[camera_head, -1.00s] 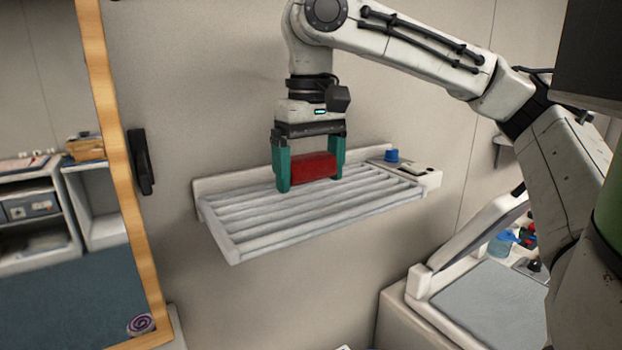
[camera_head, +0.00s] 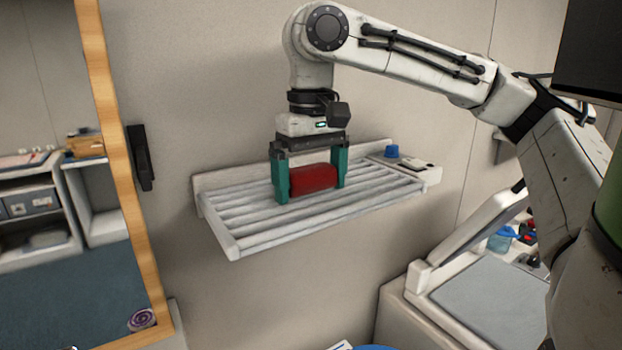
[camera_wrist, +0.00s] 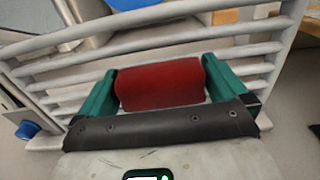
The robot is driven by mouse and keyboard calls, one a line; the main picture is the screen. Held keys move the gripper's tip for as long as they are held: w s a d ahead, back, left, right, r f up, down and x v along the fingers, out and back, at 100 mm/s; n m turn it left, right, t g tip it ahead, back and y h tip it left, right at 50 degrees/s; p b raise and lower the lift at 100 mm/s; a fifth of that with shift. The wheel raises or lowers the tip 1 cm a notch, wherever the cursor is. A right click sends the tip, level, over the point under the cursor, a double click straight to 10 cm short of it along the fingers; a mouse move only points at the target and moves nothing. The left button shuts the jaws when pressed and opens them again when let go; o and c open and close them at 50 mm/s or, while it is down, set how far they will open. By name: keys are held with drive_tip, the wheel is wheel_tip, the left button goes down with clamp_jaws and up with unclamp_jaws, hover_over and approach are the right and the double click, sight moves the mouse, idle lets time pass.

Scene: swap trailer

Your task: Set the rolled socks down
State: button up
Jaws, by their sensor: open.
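The rolled socks are a red roll (camera_head: 314,180) lying lengthwise between the two green fingers of my gripper (camera_head: 310,188). They also show in the wrist view (camera_wrist: 160,84), between the fingers (camera_wrist: 160,90). My gripper is open, its fingers pointing down at either end of the roll. Any gap between fingers and roll is too small to make out. The roll is low over the white slatted wall shelf (camera_head: 232,248) and appears to rest on its slats; its underside is hidden.
A blue cap-like object (camera_head: 391,151) sits at the shelf's right end. A wooden frame (camera_head: 122,190) stands at left, with a purple spiral roll (camera_head: 142,319) by its lower edge. A grey-topped white unit (camera_head: 490,305) stands at lower right. Slats beside the roll are clear.

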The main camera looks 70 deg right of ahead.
sight(311, 165)
wheel_tip(311, 165, up, 12)
drive_tip(key=shift+r+b, duration=0.15)
drive_tip(key=shift+b, duration=0.15)
idle(1.4)
